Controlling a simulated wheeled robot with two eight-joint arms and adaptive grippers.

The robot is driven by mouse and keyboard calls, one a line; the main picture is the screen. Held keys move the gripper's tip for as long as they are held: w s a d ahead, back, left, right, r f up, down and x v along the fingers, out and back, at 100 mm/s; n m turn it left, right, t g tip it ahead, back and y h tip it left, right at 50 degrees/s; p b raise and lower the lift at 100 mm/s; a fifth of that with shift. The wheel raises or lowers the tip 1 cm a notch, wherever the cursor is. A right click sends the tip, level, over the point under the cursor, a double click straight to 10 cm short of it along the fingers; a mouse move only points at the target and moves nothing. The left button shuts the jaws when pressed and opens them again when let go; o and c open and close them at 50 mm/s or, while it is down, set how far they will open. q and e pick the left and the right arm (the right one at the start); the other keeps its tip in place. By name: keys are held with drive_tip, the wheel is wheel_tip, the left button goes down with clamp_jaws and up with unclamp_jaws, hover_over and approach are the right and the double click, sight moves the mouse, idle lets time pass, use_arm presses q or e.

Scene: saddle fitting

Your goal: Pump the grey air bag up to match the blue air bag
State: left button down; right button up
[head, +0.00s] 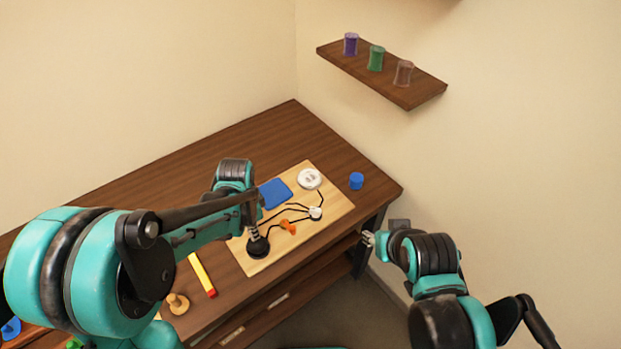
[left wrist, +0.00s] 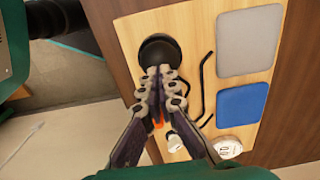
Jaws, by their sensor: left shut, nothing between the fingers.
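The wooden board (head: 288,251) lies on the table. The blue air bag (head: 275,194) lies flat on it; it also shows in the left wrist view (left wrist: 243,106). The grey air bag (left wrist: 249,42) lies beside the blue one; my left arm hides it in the head view. A black round pump bulb (head: 258,249) sits at the board's near end, and in the left wrist view (left wrist: 158,50) too. My left gripper (left wrist: 161,72) is shut and empty, its fingertips over the bulb's edge; contact is unclear. My right gripper (head: 368,239) hangs off the table's right edge, too small to judge.
The board carries a white round dial (head: 309,179), a white fitting (head: 315,213), an orange piece (head: 288,227) and black tubes. A blue cylinder (head: 356,181), a yellow bar with a red end (head: 202,275) and a wooden knob (head: 178,303) stand around it. The table's back is clear.

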use_arm(q)
drive_tip(key=shift+f, duration=0.2)
drive_tip(key=shift+f+b, duration=1.7)
drive_tip(key=shift+r, duration=0.2)
drive_tip(key=shift+r+p, duration=1.4)
drive_tip(key=shift+r, duration=0.35)
drive_tip(key=shift+f, duration=0.1)
drive_tip(key=shift+f+b, duration=1.65)
drive_tip(key=shift+f, duration=0.2)
drive_tip(key=shift+r, duration=0.1)
